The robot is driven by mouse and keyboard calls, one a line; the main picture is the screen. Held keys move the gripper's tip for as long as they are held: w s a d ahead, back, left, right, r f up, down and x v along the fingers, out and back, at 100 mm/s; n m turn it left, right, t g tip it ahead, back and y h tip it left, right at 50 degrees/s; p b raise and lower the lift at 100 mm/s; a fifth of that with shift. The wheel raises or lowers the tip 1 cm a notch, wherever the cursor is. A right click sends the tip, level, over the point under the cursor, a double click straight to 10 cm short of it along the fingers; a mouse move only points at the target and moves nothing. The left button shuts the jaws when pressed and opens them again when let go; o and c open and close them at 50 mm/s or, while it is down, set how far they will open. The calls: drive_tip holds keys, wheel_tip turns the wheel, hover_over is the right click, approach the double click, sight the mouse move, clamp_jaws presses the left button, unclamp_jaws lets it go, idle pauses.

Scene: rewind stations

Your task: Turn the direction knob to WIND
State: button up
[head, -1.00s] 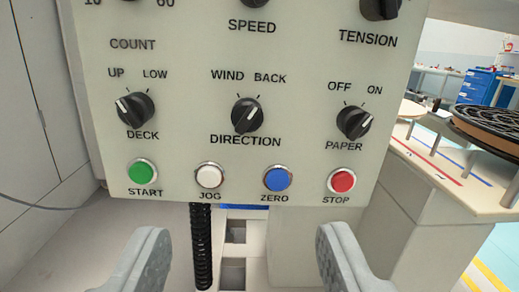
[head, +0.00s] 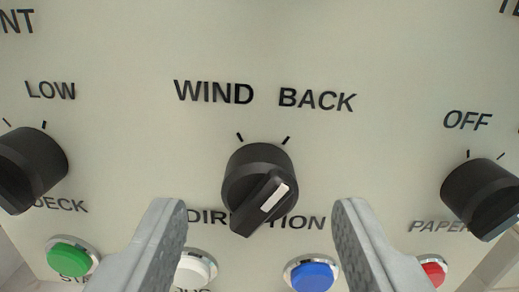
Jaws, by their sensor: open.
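The black direction knob (head: 258,187) is in the middle of the head view, on a pale control panel (head: 310,45). The word WIND is above it to the left and BACK above it to the right, each with a short tick. The white line on its grip slants up to the right, toward the BACK tick. The DIRECTION label below is partly hidden by the knob. My gripper (head: 262,225) is open, one finger on each side below the knob, apart from it and empty.
The deck knob (head: 32,165) is at the left and the paper knob (head: 482,195) at the right. Below are the green START (head: 69,256), white JOG (head: 197,266), blue ZERO (head: 312,274) and red STOP (head: 434,272) buttons, close to my fingers.

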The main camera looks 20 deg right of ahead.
drive_tip(key=shift+x, duration=1.2)
drive_tip(key=shift+c, duration=0.2)
drive_tip(key=c, duration=0.9)
drive_tip(key=shift+c, duration=0.2)
drive_tip(key=shift+n, duration=0.3)
drive_tip(key=n, duration=1.1)
drive_tip(key=shift+n, duration=0.3)
